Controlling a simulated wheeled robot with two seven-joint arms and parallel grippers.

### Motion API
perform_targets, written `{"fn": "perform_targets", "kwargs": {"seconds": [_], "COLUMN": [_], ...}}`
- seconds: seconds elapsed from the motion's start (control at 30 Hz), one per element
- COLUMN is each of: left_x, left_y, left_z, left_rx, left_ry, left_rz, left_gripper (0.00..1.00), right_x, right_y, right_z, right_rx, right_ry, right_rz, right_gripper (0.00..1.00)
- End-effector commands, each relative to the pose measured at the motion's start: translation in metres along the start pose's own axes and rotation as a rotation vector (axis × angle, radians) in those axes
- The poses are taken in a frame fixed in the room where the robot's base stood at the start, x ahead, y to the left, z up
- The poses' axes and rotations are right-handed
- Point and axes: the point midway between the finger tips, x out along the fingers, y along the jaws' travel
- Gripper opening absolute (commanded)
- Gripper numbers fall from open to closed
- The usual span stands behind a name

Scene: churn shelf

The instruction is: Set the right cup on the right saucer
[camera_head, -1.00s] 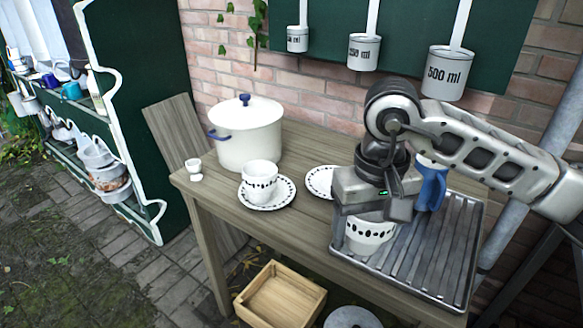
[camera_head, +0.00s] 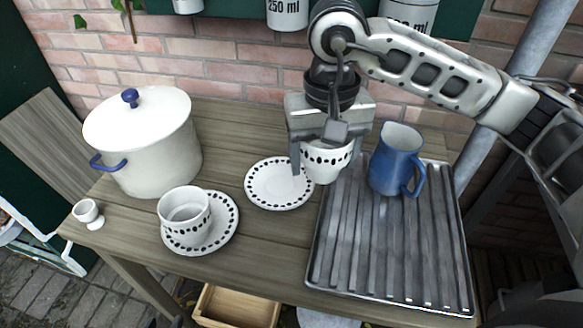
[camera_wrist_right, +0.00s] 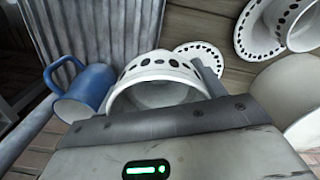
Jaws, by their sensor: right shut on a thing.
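The right cup (camera_head: 327,163), white with a band of dark dots, is held in my right gripper (camera_head: 325,160), which is shut on it. It hangs at the left edge of the ribbed tray, just right of the right saucer. The right saucer (camera_head: 278,184), white with a dotted rim, lies empty on the wooden table. In the right wrist view the cup (camera_wrist_right: 158,88) is between the fingers, and part of the right saucer (camera_wrist_right: 200,54) shows beside it. My left gripper is not in view.
A blue jug (camera_head: 396,160) stands on the ribbed metal tray (camera_head: 390,255), close to the held cup. Another dotted cup (camera_head: 184,217) sits on the left saucer (camera_head: 228,222). A white lidded pot (camera_head: 150,150) and a small egg cup (camera_head: 88,213) stand further left.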

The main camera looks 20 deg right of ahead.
Motion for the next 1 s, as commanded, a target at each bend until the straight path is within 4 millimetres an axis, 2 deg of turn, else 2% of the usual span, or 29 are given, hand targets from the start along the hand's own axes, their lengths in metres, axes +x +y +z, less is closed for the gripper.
{"fn": "perform_targets", "kwargs": {"seconds": [0.17, 1.0], "left_x": [0.0, -0.001], "left_y": [0.001, 0.001], "left_z": [0.001, 0.003], "left_rx": [-0.001, -0.003], "left_ry": [-0.003, -0.007], "left_rz": [0.001, 0.002], "left_gripper": [0.36, 0.36], "right_x": [-0.003, -0.015], "right_y": [-0.009, -0.04], "right_z": [0.007, 0.04], "right_rx": [0.441, 2.885], "right_ry": [-0.001, -0.003], "right_rz": [-0.003, 0.002], "right_gripper": [0.44, 0.44]}}
